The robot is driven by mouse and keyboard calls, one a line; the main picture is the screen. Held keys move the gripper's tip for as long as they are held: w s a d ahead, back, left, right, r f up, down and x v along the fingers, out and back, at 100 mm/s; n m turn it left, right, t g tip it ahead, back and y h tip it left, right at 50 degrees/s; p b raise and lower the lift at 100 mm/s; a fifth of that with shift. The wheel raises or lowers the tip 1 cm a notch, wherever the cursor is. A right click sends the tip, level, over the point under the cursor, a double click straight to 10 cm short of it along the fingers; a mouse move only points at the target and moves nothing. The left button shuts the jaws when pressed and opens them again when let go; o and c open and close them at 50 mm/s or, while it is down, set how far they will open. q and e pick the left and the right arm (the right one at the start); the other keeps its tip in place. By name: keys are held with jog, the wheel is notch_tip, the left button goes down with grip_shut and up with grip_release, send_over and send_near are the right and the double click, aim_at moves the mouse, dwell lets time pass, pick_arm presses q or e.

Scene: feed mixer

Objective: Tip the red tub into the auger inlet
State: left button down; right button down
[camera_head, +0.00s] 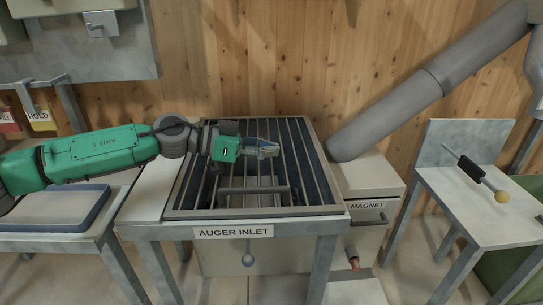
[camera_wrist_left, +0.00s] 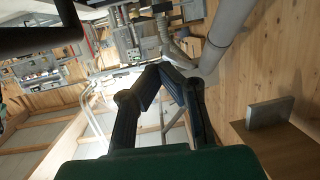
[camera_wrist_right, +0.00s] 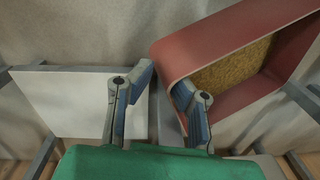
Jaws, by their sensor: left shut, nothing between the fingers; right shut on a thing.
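The auger inlet (camera_head: 180,213) is a labelled metal frame with a barred grate, in the middle of the head view. My left gripper (camera_head: 272,149) is above the grate, shut and empty. Its fingers also meet in the left wrist view (camera_wrist_left: 162,68). The red tub (camera_wrist_right: 215,42) shows at the upper right of the right wrist view, with yellow-brown grain inside. My right gripper (camera_wrist_right: 163,85) is shut on the tub's near wall, one finger on each side. The tub and right gripper are outside the head view.
A blue-edged pad (camera_head: 55,208) lies on the left table. A box labelled MAGNET (camera_head: 368,180) stands right of the inlet, below a slanting grey pipe (camera_head: 430,85). A yellow-knobbed lever (camera_head: 485,180) is on the right stand. A wooden wall closes the back.

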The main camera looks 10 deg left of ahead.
pick_arm(q)
jog(key=shift+h+b, duration=0.4)
jog(key=shift+b, duration=0.7)
pick_arm(e)
jog(key=shift+f, duration=1.3)
pick_arm(q)
jog(key=shift+s+a+r+t+h+b, duration=0.25)
jog(key=shift+a+t+h+b, duration=0.45)
jog(key=shift+b, duration=2.5)
jog(key=shift+s+a+r+h+b, duration=0.15)
jog(key=shift+h+b, duration=0.45)
jog(key=shift+b, duration=0.65)
pick_arm(e)
notch_tip(320, 180, down, 9)
jog(key=shift+w+d, duration=0.1)
